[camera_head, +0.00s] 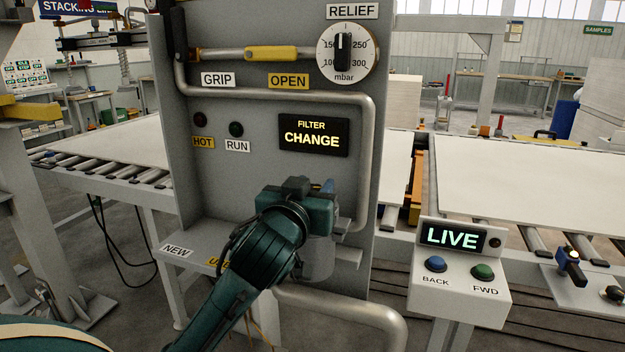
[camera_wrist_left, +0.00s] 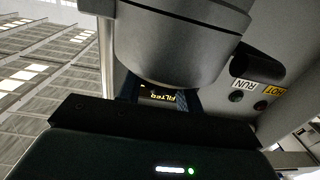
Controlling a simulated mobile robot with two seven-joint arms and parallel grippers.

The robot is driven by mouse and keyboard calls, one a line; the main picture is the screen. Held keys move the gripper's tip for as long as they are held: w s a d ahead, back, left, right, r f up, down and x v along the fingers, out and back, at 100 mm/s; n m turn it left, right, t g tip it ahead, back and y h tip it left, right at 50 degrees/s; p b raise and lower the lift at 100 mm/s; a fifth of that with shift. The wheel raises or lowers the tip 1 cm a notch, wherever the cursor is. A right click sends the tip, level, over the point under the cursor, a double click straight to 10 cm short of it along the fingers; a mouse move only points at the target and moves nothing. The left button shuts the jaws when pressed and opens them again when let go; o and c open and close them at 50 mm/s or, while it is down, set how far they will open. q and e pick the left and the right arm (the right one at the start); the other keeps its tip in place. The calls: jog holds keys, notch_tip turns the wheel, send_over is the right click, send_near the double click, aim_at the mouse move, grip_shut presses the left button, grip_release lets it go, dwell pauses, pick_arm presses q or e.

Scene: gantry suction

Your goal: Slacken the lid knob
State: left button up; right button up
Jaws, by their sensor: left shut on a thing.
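The grey filter canister (camera_head: 318,262) stands at the lower front of the grey panel. My left gripper (camera_head: 318,205) is over its top and hides the lid knob in the head view. In the left wrist view the canister's large grey round body (camera_wrist_left: 180,42) fills the upper middle, close to the dark gripper body. The blue fingers (camera_wrist_left: 182,101) show only in part there. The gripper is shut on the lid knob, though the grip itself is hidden. My right gripper is in neither view.
The panel carries a RELIEF dial (camera_head: 347,53), a yellow-sleeved handle (camera_head: 271,52) and a lit FILTER CHANGE display (camera_head: 314,134). A bent pipe (camera_head: 366,150) runs close beside the gripper. A shelf (camera_head: 190,254) is left of the canister; a LIVE button box (camera_head: 458,290) stands right.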

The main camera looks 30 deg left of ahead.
pick_arm(q)
jog(key=shift+y, duration=0.3)
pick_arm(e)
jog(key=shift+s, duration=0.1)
pick_arm(q)
jog(key=o, duration=1)
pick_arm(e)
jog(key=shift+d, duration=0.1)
pick_arm(q)
jog(key=shift+s, duration=0.1)
jog(key=shift+s+d, duration=0.15)
jog(key=shift+s, duration=0.15)
jog(key=p+v, duration=1.2)
jog(key=p, duration=0.2)
jog(key=shift+s+r, duration=0.1)
jog(key=shift+s, duration=0.05)
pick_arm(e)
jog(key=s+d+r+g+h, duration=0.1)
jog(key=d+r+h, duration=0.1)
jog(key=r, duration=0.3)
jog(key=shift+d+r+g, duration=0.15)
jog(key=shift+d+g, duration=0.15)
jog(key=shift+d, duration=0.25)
